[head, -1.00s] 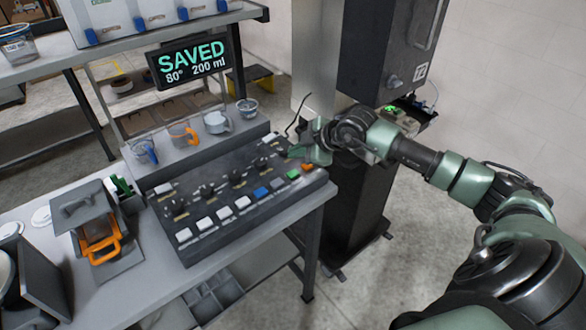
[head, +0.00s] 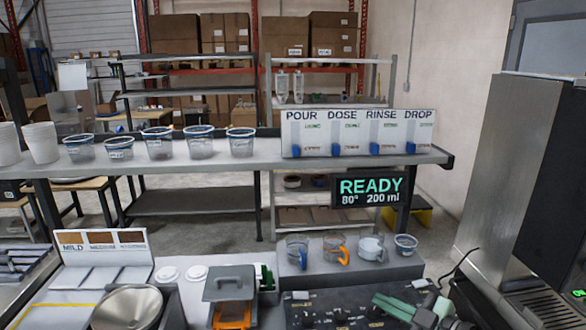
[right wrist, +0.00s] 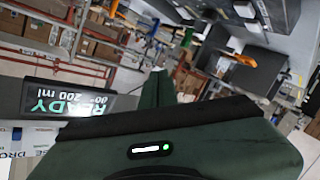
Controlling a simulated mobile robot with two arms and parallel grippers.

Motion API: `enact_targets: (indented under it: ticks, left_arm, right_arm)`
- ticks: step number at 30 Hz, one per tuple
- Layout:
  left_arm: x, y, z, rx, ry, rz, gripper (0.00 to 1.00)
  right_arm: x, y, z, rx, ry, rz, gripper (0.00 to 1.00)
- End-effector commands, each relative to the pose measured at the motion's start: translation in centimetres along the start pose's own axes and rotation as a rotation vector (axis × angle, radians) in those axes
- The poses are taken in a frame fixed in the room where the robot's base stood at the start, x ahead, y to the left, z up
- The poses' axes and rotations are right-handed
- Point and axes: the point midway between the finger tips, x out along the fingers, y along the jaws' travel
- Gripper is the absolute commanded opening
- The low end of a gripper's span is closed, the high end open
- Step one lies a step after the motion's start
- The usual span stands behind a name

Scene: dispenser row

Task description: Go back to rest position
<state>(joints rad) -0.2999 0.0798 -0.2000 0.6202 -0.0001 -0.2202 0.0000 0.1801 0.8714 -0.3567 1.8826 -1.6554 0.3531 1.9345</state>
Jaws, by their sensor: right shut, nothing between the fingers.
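My right gripper (head: 388,303) shows at the bottom right of the head view, over the dark control panel (head: 335,305). Its green fingers are shut with nothing between them. In the right wrist view the dark green gripper (right wrist: 157,90) fills the lower middle, with no object in it. The display (head: 371,190) reads READY, 80°, 200 ml, and it also shows in the right wrist view (right wrist: 70,97). My left gripper is in neither view.
Several cups (head: 298,250) stand on the ledge behind the panel. A dark machine (head: 555,170) stands close on the right. A container with an orange part (head: 232,312) sits left of the panel.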

Motion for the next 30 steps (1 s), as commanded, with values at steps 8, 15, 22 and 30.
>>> enact_targets:
  ticks: [8,15,22,30]
  left_arm:
    - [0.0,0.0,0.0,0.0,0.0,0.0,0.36]
    - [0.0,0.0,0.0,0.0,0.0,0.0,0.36]
    - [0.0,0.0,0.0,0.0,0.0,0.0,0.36]
    - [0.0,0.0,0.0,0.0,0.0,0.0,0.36]
  right_arm:
    - [-4.5,2.1,-3.8,0.283,0.138,0.618,0.0]
    - [-11.8,-5.4,7.1,0.603,-0.464,0.815,0.0]
    - [-16.3,-17.4,10.7,0.764,-0.911,0.554,0.0]
    - [-19.6,-27.0,9.2,0.842,-1.132,0.204,0.0]
